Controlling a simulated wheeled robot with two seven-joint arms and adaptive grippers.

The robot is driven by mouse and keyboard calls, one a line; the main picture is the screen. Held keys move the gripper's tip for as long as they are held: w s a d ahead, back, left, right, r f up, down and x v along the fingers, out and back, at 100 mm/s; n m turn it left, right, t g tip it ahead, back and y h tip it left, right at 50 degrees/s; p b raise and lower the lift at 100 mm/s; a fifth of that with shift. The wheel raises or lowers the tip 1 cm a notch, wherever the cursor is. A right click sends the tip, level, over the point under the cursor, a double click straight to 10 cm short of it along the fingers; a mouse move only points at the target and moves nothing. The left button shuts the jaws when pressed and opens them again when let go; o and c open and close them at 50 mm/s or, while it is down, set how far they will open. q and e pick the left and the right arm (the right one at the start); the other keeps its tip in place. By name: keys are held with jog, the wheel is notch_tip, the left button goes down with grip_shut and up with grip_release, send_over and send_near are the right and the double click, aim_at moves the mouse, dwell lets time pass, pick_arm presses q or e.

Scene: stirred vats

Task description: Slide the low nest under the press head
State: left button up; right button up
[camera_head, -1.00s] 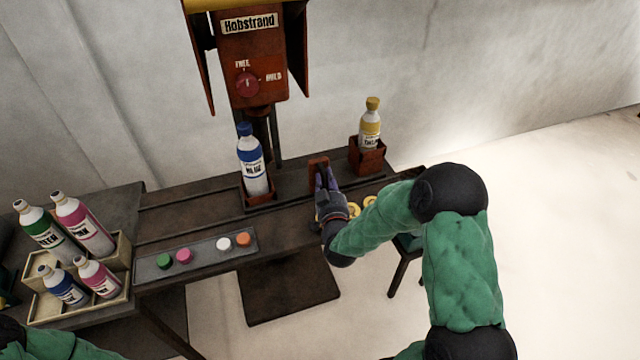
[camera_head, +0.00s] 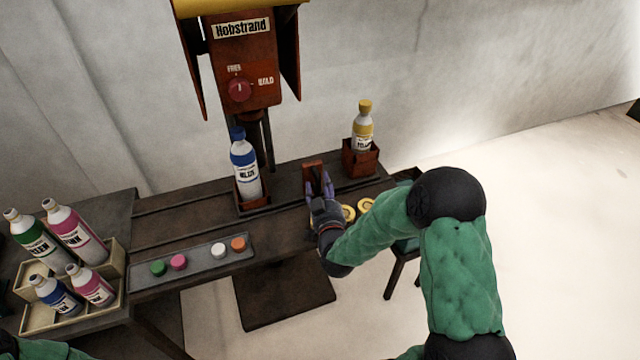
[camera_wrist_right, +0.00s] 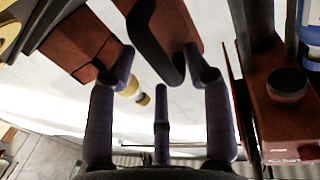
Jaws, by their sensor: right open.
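The orange press head (camera_head: 243,65), marked Hobstrand, hangs over the back of the dark bench. A red-brown nest (camera_head: 253,203) holds a blue-capped white bottle (camera_head: 244,165) below it. Another red-brown nest (camera_head: 360,160) holds a yellow-capped bottle (camera_head: 362,125) at the right. Between them stands a red-brown upright plate (camera_head: 314,172); in the right wrist view it carries a black handle (camera_wrist_right: 160,45). My right gripper (camera_head: 320,190) is open at this plate, its purple fingers (camera_wrist_right: 160,85) spread to either side of the handle. My left gripper is out of view.
A grey strip (camera_head: 205,262) with green, pink, white and orange caps lies along the bench front. A pale crate (camera_head: 120,262) with several bottles stands at the left. Yellow round pieces (camera_head: 350,213) lie beside my right gripper. The red dial (camera_head: 239,90) sits on the press head.

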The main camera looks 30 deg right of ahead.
jog(key=v, duration=1)
